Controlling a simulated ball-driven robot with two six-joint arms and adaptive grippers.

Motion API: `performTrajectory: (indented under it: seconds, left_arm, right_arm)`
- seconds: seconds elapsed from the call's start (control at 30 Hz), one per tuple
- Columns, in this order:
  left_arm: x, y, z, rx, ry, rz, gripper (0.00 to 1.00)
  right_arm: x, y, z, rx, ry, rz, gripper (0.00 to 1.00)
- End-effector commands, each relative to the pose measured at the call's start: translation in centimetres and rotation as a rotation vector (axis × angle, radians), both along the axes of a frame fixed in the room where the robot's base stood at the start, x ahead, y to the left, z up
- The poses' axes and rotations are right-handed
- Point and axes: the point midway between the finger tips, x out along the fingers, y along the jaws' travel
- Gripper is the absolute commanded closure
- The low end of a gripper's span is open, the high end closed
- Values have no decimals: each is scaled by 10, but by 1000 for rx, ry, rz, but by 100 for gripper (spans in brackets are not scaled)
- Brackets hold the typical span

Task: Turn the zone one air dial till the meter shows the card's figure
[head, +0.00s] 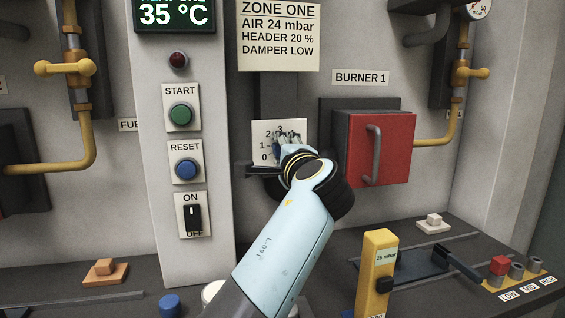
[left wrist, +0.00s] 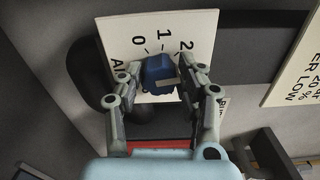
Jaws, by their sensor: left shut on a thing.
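The blue air dial (left wrist: 158,72) sits on a white scale plate (left wrist: 200,28) marked 0, 1, 2; the head view also shows a 3 on this plate (head: 260,127). My left gripper (left wrist: 158,82) is shut on the dial, one finger on each side; in the head view it (head: 287,140) mostly hides the dial. The card (head: 278,35) reads ZONE ONE, AIR 24 mbar, HEADER 20 %, DAMPER LOW. A yellow meter (head: 380,240) at the lower right has a small display that seems to read 26 mbar. My right gripper is out of view.
A panel left of the dial carries green START (head: 181,114) and blue RESET (head: 186,169) buttons and a black ON/OFF switch (head: 193,217). A red burner door (head: 382,148) with a handle is close on the right. A damper lever (head: 452,262) lies on the ledge.

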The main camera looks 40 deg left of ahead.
Motion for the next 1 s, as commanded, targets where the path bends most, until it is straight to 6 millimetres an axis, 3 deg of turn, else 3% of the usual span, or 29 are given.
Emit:
performTrajectory:
  seconds: [0.23, 0.77, 0.8, 0.93, 1.0]
  left_arm:
    - [0, 0, -4, -64, -66, 1, 95]
    - [0, 0, -4, -81, -84, 1, 95]
    - [0, 0, -4, -81, -84, 1, 59]
    - [0, 0, -3, -81, -85, 0, 42]
    - [0, 0, -3, -80, -86, 0, 40]
  right_arm:
    - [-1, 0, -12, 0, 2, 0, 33]
    - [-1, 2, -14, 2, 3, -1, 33]
    - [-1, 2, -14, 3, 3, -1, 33]
    - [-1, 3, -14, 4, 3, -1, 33]
    - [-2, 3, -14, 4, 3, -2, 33]
